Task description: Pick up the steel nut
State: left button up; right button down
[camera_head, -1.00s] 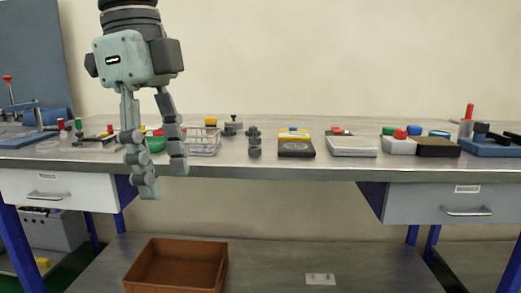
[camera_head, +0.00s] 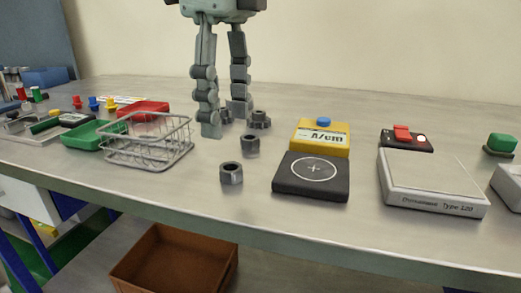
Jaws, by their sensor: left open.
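I cannot tell which is the steel one. My left gripper (camera_head: 225,121) points down behind and a little left of both nuts. Its two fingers are apart, open, with no nut between them that I can see. My right gripper is out of view.
A toothed gear (camera_head: 260,120) sits by the right finger. A wire basket (camera_head: 150,142) and green tray (camera_head: 95,134) stand to the left. A brown bin (camera_head: 175,262) is below.

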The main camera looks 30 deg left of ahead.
aim_at(231, 166)
pick_arm(q)
jog(key=shift+w+f, duration=0.2)
jog(key=shift+f, duration=0.05)
notch_tip(231, 166, down, 7)
jog(key=shift+a+f, duration=0.1)
jog(key=shift+a, duration=0.05)
jog(key=shift+w, duration=0.1)
grip_shut()
dwell(0.4)
